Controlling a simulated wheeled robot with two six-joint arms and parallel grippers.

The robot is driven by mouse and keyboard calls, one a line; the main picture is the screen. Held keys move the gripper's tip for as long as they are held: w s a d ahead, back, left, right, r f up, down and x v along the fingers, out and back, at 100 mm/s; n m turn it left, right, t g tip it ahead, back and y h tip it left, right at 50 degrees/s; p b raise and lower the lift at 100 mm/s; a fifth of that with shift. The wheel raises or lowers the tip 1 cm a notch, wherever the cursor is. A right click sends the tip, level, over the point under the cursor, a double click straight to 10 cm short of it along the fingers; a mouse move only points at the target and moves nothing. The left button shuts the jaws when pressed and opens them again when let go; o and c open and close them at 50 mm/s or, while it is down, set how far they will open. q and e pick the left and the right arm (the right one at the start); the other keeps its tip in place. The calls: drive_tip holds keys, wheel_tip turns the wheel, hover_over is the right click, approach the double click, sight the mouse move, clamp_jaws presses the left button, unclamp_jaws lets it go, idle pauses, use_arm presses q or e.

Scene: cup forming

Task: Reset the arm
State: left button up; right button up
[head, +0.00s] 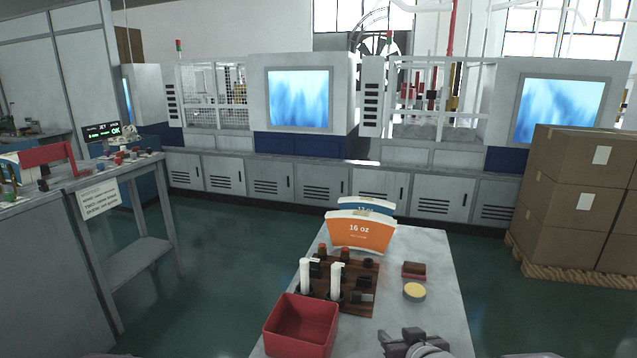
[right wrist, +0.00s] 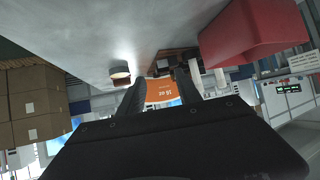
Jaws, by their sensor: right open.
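My right gripper (head: 408,340) shows at the bottom edge of the head view, over the near right part of the grey table (head: 435,285). In the right wrist view, its two dark fingers (right wrist: 160,95) stand apart with nothing between them. That view is upside down, with the tabletop at the top. My left gripper is not in view.
On the table are a red bin (head: 302,325), a wooden rack (head: 365,275) with white tubes, an orange "16 oz" piece (head: 360,232), a blue piece behind it, a yellow-topped round tin (head: 414,291) and a brown block (head: 414,270). Boxes (head: 570,200) stand right.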

drive_tip(key=shift+s+d+f+g, duration=0.1)
drive_tip(key=shift+s+f+g, duration=0.2)
drive_tip(key=shift+f, duration=0.3)
drive_tip(key=shift+s+d+f+g, duration=0.1)
drive_tip(key=shift+s+f+g, duration=0.1)
drive_tip(key=shift+f+g, duration=0.3)
drive_tip(key=s+f+m+g+h, duration=0.1)
drive_tip(key=s+f+g, duration=0.35)
drive_tip(key=s, duration=0.35)
drive_tip(key=s+f+g, duration=0.4)
drive_tip(key=s+f, duration=0.1)
drive_tip(key=s, duration=0.4)
wheel_tip(320, 180, up, 18)
drive_tip(key=p, duration=1.7)
drive_tip(key=shift+d+f, duration=0.2)
drive_tip(key=shift+d, duration=0.05)
